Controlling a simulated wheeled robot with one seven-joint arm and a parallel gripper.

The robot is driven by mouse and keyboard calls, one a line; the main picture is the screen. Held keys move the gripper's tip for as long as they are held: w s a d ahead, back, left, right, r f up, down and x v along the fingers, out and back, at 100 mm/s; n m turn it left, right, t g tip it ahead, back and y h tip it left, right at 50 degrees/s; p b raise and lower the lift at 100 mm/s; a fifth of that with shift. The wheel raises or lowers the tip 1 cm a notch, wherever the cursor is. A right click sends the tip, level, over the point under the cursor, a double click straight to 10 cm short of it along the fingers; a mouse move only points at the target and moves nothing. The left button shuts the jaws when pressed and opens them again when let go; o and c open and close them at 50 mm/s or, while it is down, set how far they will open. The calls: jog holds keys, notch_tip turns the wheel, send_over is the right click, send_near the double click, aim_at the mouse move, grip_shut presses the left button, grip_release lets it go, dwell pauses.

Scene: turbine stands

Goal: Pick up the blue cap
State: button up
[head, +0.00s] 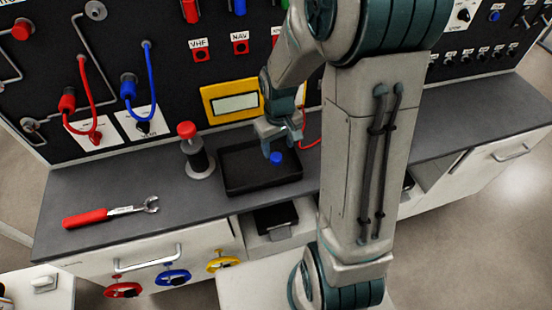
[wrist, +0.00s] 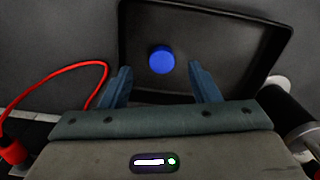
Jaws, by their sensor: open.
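The blue cap (head: 276,158) is a small round piece lying in the black tray (head: 240,186) on the grey counter. In the wrist view the cap (wrist: 161,60) lies on the tray floor, just beyond my fingertips and roughly centred between them. My gripper (head: 281,148) is over the tray, close to the cap. In the wrist view my gripper's two fingers (wrist: 160,78) are spread apart with nothing between them. How far the fingers are above the tray floor is hard to tell.
A red-topped cylinder (head: 195,152) stands left of the tray. A red-handled wrench (head: 110,213) lies farther left. A yellow meter (head: 234,102) is on the panel behind. A red cable (wrist: 60,75) runs beside the tray. Below the counter is an open drawer (head: 283,240).

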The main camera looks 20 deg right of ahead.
aim_at(276, 156)
jog(key=shift+w+a+f, duration=0.1)
jog(key=shift+w+f, duration=0.1)
jog(key=shift+f, duration=1.25)
jog(key=shift+w+a+f, duration=0.1)
jog(key=shift+w+f, duration=0.1)
jog(key=shift+f, duration=1.25)
grip_shut()
